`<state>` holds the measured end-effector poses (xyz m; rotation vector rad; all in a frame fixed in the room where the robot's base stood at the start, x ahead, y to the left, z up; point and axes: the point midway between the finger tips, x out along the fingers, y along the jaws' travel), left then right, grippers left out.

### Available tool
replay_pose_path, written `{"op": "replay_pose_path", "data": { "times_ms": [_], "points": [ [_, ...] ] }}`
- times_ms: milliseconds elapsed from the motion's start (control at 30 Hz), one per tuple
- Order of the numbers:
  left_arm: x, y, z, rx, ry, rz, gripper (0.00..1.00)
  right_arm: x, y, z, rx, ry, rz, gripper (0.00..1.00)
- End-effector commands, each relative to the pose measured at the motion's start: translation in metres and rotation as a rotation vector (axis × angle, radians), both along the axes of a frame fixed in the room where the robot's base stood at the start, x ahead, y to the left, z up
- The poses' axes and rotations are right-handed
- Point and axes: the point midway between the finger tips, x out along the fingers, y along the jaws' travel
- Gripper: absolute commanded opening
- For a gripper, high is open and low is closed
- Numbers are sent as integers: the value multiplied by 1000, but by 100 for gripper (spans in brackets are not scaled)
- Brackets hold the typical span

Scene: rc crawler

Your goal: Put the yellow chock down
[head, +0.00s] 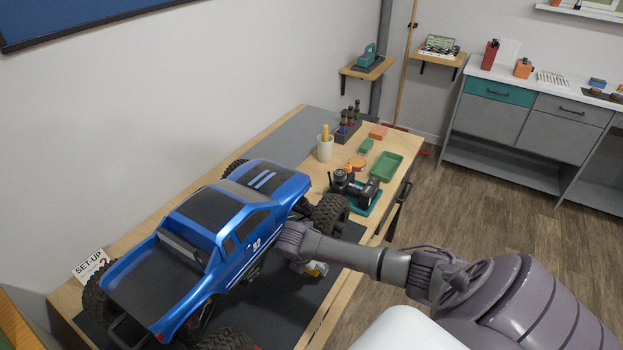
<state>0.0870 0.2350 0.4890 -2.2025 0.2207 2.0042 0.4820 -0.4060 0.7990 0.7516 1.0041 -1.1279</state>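My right gripper (303,266) points down there, close against the chock. Its fingers are small and partly hidden, so I cannot tell whether they grip it or whether the chock touches the mat. The blue truck (222,225) stands on the workbench with its large black wheels, left of my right gripper. My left gripper is not in view.
Beyond the truck, the workbench holds a black device on a teal base (355,189), a green tray (386,166), a cream cup (325,148) and a rack of drivers (348,124). Clear mat lies in front of the truck.

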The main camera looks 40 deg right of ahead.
Motion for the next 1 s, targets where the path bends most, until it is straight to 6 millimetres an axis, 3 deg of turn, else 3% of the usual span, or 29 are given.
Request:
{"op": "replay_pose_path", "data": {
  "times_ms": [267, 700, 1000],
  "points": [
    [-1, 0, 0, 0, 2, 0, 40, 0, 1, 5, 0, -1, 0, 70],
    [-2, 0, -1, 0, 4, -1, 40, -8, 32, 83, 0, -5, 2, 70],
    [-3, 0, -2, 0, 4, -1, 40, -12, 44, 111, 0, 0, -1, 70]
  ]
}}
